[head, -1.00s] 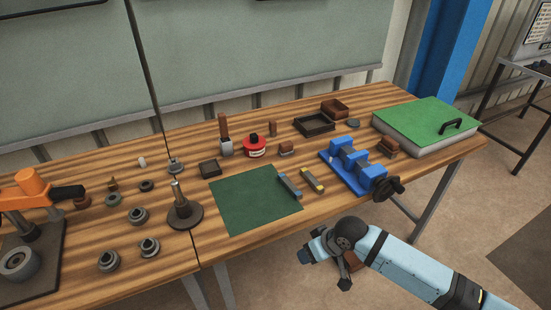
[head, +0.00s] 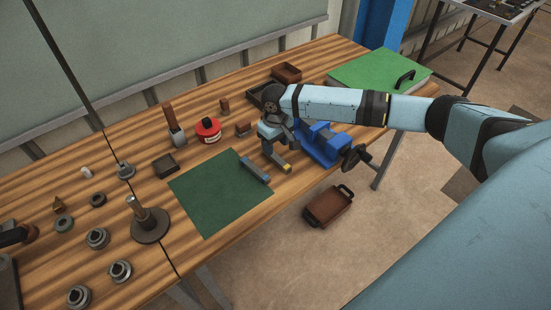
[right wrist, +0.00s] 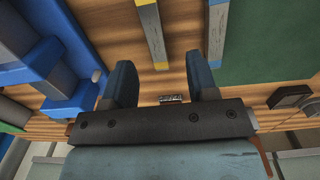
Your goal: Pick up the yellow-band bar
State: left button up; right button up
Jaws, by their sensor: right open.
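The yellow-band bar (head: 286,168) lies on the wooden bench between the green mat and the blue vise. In the head view its near yellow end shows and my right gripper hides much of the rest. In the right wrist view the grey bar (right wrist: 149,30) with yellow bands runs upward, beyond the fingertips. My right gripper (head: 270,146) is over the bench by the bar. Its two fingers (right wrist: 163,80) are apart with nothing between them. My left gripper is not in view.
A second grey-blue bar (head: 255,170) lies on the edge of the green mat (head: 215,195). The blue vise (head: 320,147) stands close on the right. A red tin (head: 208,131) and small blocks stand behind.

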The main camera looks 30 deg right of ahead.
aim_at(277, 158)
jog(key=shift+w+d+f+p, duration=0.1)
jog(key=shift+d+f+p, duration=0.1)
jog(key=shift+f, duration=1.55)
jog(key=shift+w+d+f+p, duration=0.1)
jog(key=shift+d+f+p, duration=0.05)
jog(key=shift+f, duration=1.55)
grip_shut()
